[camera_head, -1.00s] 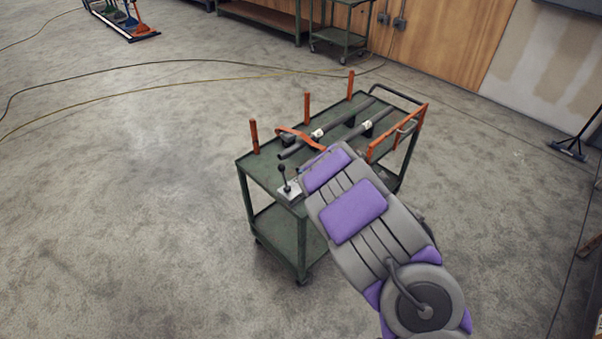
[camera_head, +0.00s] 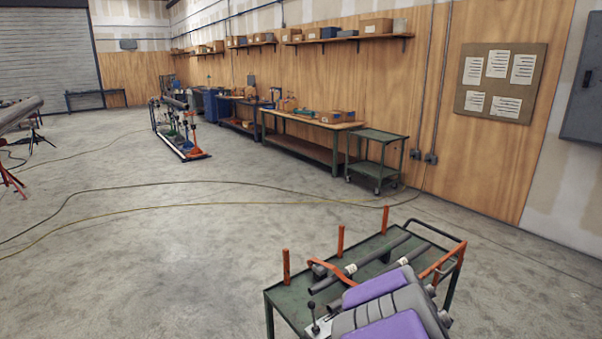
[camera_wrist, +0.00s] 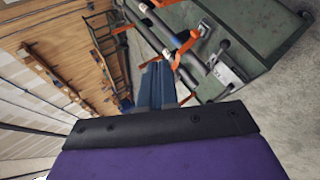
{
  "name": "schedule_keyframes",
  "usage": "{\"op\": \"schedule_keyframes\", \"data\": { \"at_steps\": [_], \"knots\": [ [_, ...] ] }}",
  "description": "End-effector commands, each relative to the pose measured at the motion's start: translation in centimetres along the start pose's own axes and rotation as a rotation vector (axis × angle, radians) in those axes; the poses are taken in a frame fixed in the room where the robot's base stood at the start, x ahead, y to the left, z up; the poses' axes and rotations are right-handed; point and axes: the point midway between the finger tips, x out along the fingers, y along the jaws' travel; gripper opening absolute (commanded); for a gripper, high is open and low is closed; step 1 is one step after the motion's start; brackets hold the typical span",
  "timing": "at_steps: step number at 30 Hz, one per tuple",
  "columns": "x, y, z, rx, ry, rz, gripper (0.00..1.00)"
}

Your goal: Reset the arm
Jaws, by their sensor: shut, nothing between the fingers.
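My arm, grey with purple pads, shows at the bottom right of the head view, in front of the green cart (camera_head: 284,302). My gripper is out of sight there. In the wrist view my gripper (camera_wrist: 157,76) shows as blue-grey fingers, shut and empty, beyond a dark edge and purple pad of my arm. The cart (camera_wrist: 268,40) also shows tilted at the upper right of that view, with the fingers beside its orange parts in the picture. I cannot tell how far apart they are.
The cart bears grey pipes (camera_head: 360,266), upright orange posts (camera_head: 340,240) and a small lever box (camera_head: 318,328). A second green cart (camera_head: 377,165) and a workbench (camera_head: 300,121) stand along the wooden wall. Cables (camera_head: 200,186) cross the open concrete floor at left.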

Motion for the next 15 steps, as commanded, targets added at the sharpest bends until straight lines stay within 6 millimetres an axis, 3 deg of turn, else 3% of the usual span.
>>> {"op": "schedule_keyframes", "data": {
  "at_steps": [3,8,15],
  "knots": [
    [-4.5,0.1,3.1,0.188,-0.123,-0.047,0.0],
    [-10.7,-2.7,6.3,0.443,-0.269,-0.155,0.0],
    [-20.8,-9.9,7.4,0.78,-0.438,-0.387,0.0]
  ]
}}
